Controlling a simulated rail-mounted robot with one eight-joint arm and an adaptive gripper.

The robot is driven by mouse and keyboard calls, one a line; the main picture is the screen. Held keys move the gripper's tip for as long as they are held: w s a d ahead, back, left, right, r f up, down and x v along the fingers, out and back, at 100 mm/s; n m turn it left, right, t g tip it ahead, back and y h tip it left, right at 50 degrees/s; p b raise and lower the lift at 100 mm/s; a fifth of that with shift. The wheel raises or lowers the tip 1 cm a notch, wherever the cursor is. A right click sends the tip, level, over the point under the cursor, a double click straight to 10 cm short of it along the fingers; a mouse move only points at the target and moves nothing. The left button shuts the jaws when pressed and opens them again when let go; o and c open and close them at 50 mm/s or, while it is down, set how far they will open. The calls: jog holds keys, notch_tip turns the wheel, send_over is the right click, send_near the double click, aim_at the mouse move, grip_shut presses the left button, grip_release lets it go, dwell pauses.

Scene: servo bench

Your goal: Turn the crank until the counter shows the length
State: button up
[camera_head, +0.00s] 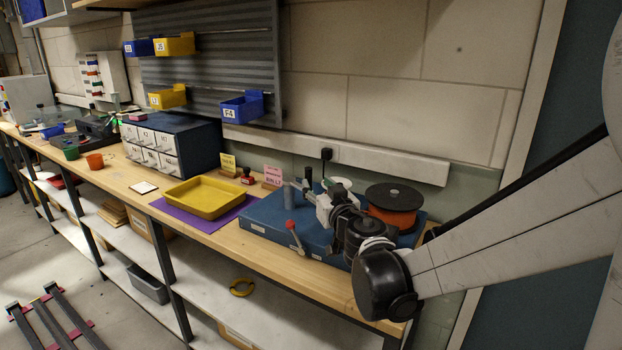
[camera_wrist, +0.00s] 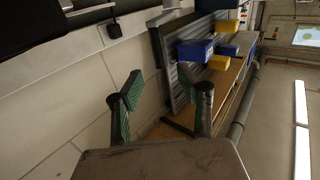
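A blue base (camera_head: 270,215) on the right part of the bench carries an orange spool (camera_head: 392,215) with a black flange and a lever with a red knob (camera_head: 290,225). I cannot tell which part is the crank; no counter reading can be made out. A grey upright post (camera_head: 288,195) stands on the base. My gripper (camera_head: 312,190) is over the base, in front of part of the device. In the wrist view its two green-padded fingers (camera_wrist: 166,98) are spread apart with nothing between them.
A pink card (camera_head: 272,174) and a yellow card (camera_head: 228,163) stand behind the bench top; their text is too small to read surely. A yellow tray (camera_head: 203,190) lies on a purple mat (camera_head: 190,220). White-fronted drawers (camera_head: 152,150) are farther left. A power strip (camera_head: 390,162) runs along the wall.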

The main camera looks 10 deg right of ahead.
jog(key=s, duration=0.4)
jog(key=shift+s+d, duration=0.2)
jog(key=shift+d, duration=0.2)
jog(key=shift+w+a, duration=0.15)
jog(key=shift+a, duration=0.05)
jog(key=c, duration=0.5)
jog(key=a+n+h, duration=0.1)
jog(key=a+n, duration=0.1)
jog(key=w+a+n+h+p, duration=0.1)
jog(key=a+n+h, duration=0.1)
jog(key=w+a+n+h, duration=0.1)
jog(key=a+n, duration=0.1)
jog(key=shift+w+h+p, duration=0.15)
jog(key=shift+h+p, duration=0.25)
grip_shut()
jog(key=s+a+f+n+g+h+p, duration=0.1)
jog(key=s+a+n+h, duration=0.2)
jog(key=a+n+h, duration=0.25)
jog(key=s+d+x, duration=0.1)
jog(key=d+x, duration=0.1)
jog(key=x, duration=1)
jog(key=shift+f, duration=0.3)
